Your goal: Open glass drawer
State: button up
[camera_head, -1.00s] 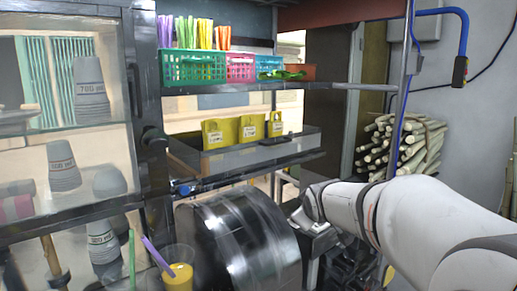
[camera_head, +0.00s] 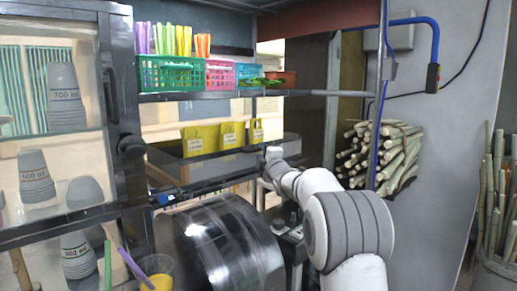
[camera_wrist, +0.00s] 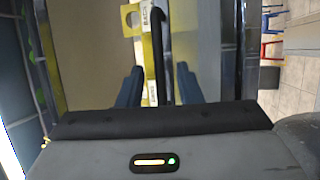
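The glass drawer (camera_head: 212,168) is on the middle level of the stand in the head view, with a clear front and dark frame. Yellow bags (camera_head: 227,135) stand in it or just behind its front. My gripper is near the drawer's right part in the head view, its fingers too small to make out. In the wrist view my gripper (camera_wrist: 160,70) is open, with two blue fingers apart. A dark bar, seemingly the drawer handle (camera_wrist: 156,35), shows between the fingers with gaps on both sides. I cannot tell how deep it sits between them.
A glass cabinet with stacked grey cups (camera_head: 67,97) is at the left. Baskets of straws (camera_head: 170,73) stand on the shelf above. A dark metal drum (camera_head: 225,245) and a cup of yellow juice (camera_head: 157,272) are below. Cane bundles (camera_head: 385,155) lie at the right.

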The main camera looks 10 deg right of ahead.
aim_at(259, 150)
jog(key=shift+p+x, duration=0.4)
jog(key=shift+x, duration=1.2)
grip_shut()
